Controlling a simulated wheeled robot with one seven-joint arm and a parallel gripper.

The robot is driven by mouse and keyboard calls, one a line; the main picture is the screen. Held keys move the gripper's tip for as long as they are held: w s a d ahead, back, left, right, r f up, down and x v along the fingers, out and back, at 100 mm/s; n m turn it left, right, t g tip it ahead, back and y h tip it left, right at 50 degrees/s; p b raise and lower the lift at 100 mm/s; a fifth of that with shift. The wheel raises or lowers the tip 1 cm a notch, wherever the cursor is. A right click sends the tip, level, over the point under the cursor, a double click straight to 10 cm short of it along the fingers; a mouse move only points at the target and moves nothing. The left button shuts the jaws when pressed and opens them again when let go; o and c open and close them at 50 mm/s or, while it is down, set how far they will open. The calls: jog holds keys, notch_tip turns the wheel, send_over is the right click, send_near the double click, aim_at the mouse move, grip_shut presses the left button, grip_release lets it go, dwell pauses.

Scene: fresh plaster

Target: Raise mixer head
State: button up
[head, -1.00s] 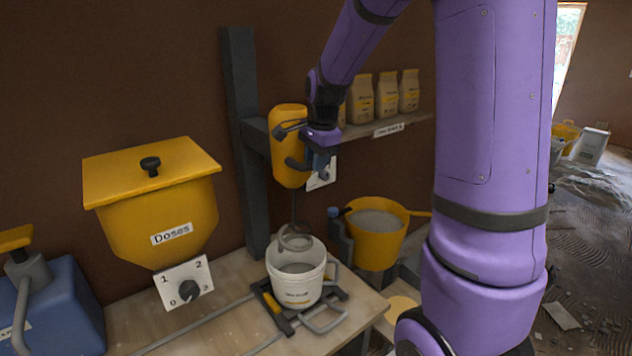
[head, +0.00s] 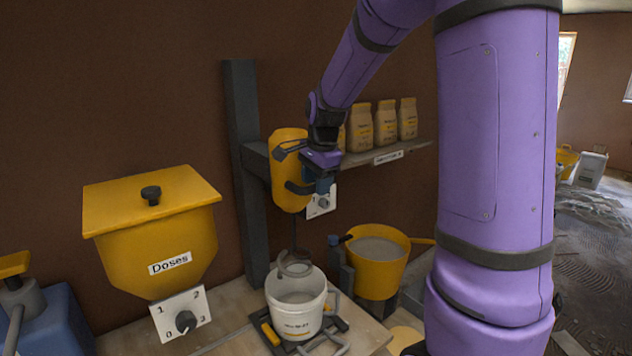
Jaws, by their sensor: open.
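The yellow mixer head (head: 286,180) hangs on an arm from a dark upright post (head: 245,160). Its shaft and round whisk (head: 295,266) reach down to a white bucket (head: 296,312) on the bench, with the whisk at the bucket's mouth. A dark curved handle (head: 299,187) is on the head's right side. My gripper (head: 318,178) is open at the right of the head, close to this handle. I cannot tell whether the fingers touch the handle or stand around it.
A yellow dosing hopper (head: 150,230) with a dial plate stands to the left. A shelf (head: 390,148) with several bags is behind my gripper. A yellow bucket (head: 377,258) stands right of the white one. A dial box (head: 322,201) sits just behind my gripper.

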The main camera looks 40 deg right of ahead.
notch_tip(320, 180, up, 11)
jog(key=s, duration=0.2)
jog(key=shift+f, duration=0.2)
jog(key=shift+s, duration=0.15)
dwell(0.4)
jog(key=s+a+n+t, duration=0.1)
jog(key=s+a+n, duration=0.3)
jog(key=s+n, duration=0.2)
jog(key=s+a+n+t, duration=0.1)
jog(key=s+a+n, duration=0.3)
jog(key=s, duration=0.6)
jog(key=s+a+f+n+t, duration=0.1)
jog(key=s+a+n, duration=0.3)
jog(key=s+n, duration=0.3)
jog(key=shift+s+a+n, duration=0.3)
jog(key=shift+s+a, duration=0.05)
jog(key=shift+s, duration=0.2)
jog(key=shift+f, duration=0.1)
